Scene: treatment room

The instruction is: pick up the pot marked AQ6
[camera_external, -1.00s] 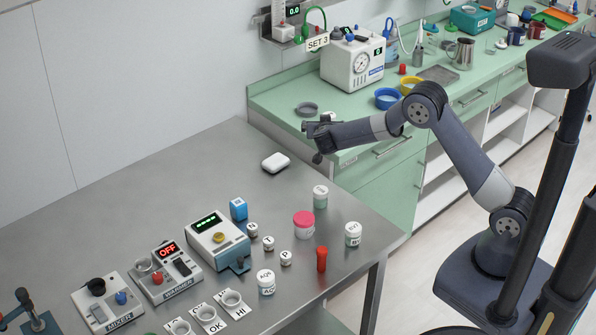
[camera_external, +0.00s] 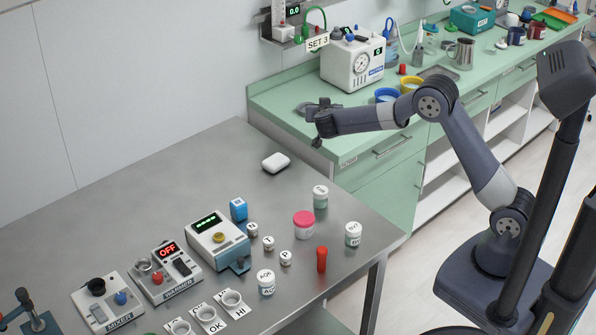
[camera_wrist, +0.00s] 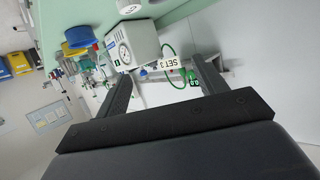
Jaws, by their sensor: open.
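Several small white lidded pots stand on the steel table. One white pot (camera_external: 266,282) is at the front right of the group, with dark lettering that I cannot read surely; it may be AQ6. Two similar pots, one at the back (camera_external: 320,196) and one near the right edge (camera_external: 353,234), carry other small markings that I cannot read clearly. My gripper (camera_external: 317,110) is up beyond the table's far right corner, near the green counter, well away from the pots. In the wrist view my gripper (camera_wrist: 160,76) is open and empty, facing the counter and wall.
A pink-lidded jar (camera_external: 304,224), a red tube (camera_external: 321,259) and small weights (camera_external: 286,258) stand near the pots. A scale-like device (camera_external: 218,240) and a warmer (camera_external: 168,274) are to the left. The back of the table is mostly clear.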

